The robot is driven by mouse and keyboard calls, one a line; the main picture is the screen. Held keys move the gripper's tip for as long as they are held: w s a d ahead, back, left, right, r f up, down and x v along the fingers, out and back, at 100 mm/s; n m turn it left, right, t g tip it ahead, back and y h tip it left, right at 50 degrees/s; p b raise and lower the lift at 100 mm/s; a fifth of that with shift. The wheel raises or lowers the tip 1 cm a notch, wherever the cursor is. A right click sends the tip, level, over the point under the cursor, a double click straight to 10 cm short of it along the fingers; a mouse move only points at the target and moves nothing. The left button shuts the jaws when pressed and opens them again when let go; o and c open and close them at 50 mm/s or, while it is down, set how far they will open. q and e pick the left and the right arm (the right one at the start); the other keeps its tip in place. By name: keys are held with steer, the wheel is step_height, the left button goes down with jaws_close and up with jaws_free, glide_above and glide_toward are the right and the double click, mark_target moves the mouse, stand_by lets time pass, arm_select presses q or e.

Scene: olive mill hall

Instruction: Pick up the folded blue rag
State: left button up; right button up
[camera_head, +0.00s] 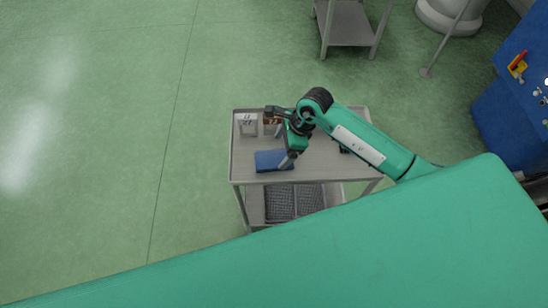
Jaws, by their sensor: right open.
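The folded blue rag (270,160) lies flat on the top shelf of a grey metal cart (325,157), near its front left part. My right arm comes in from the right over the cart. My right gripper (279,138) is open, with one finger near the rag's right end and the other toward the back of the cart. It appears to be above the rag; I cannot tell whether it touches it. My left gripper is not in view.
A white box-like item (247,124) and a small brown item (271,126) stand behind the rag. A dark object is partly hidden under my right arm. Dark mesh trays (295,202) sit on the lower shelf. Green floor is clear to the left.

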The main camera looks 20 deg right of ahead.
mark_target(275, 158)
steer(key=p+x, duration=0.2)
steer(key=x, duration=0.3)
steer(key=shift+f, duration=0.35)
steer(key=c, duration=1.1)
steer(key=shift+o, duration=0.2)
steer(key=shift+r, duration=0.1)
step_height(275, 158, up, 20)
steer(key=b, duration=0.4)
